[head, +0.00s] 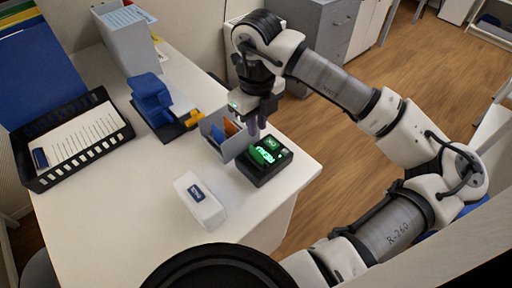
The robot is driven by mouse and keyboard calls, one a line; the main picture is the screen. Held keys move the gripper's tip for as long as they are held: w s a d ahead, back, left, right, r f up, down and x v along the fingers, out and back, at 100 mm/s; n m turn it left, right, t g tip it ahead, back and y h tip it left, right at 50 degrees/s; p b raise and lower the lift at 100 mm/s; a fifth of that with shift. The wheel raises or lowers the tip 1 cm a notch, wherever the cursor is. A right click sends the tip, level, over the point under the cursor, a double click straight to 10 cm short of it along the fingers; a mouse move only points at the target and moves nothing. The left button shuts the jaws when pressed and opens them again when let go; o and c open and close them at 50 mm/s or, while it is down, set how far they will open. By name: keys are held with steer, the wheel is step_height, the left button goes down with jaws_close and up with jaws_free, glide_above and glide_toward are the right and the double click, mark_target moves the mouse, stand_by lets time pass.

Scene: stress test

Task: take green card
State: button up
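A grey holder (222,142) near the right edge of the table has cards in it; an orange card (230,127) and a blue card (217,134) show over its rim. Right beside it is a black device (268,174) with bright green areas (265,153) on top; I cannot tell whether these are a green card or a lit display. My gripper (257,130) points down just above the holder and the device. Its fingers are small and dark here, so whether they are open or shut, or touch a card, is unclear.
A white box (199,200) stands in front of the holder. A blue stapler-like thing (152,98) and a black tray with paper (118,132) lie to the left. A grey file box (127,45) stands behind. The table's front left (110,220) is clear.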

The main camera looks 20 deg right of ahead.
mark_target(256, 149)
step_height(256, 149, down, 8)
steer(key=b, duration=0.3)
steer(key=shift+r+b, duration=0.25)
steer(key=shift+b, duration=0.15)
steer(key=shift+f+b, duration=0.75)
steer(key=shift+b, duration=0.45)
steer(key=shift+a+r, duration=0.1)
jaws_close()
steer(key=shift+r+p, duration=1.05)
steer(key=shift+r, duration=1.45)
steer(key=shift+r, duration=0.1)
steer(key=shift+r+p, duration=1)
steer(key=shift+r, duration=1.4)
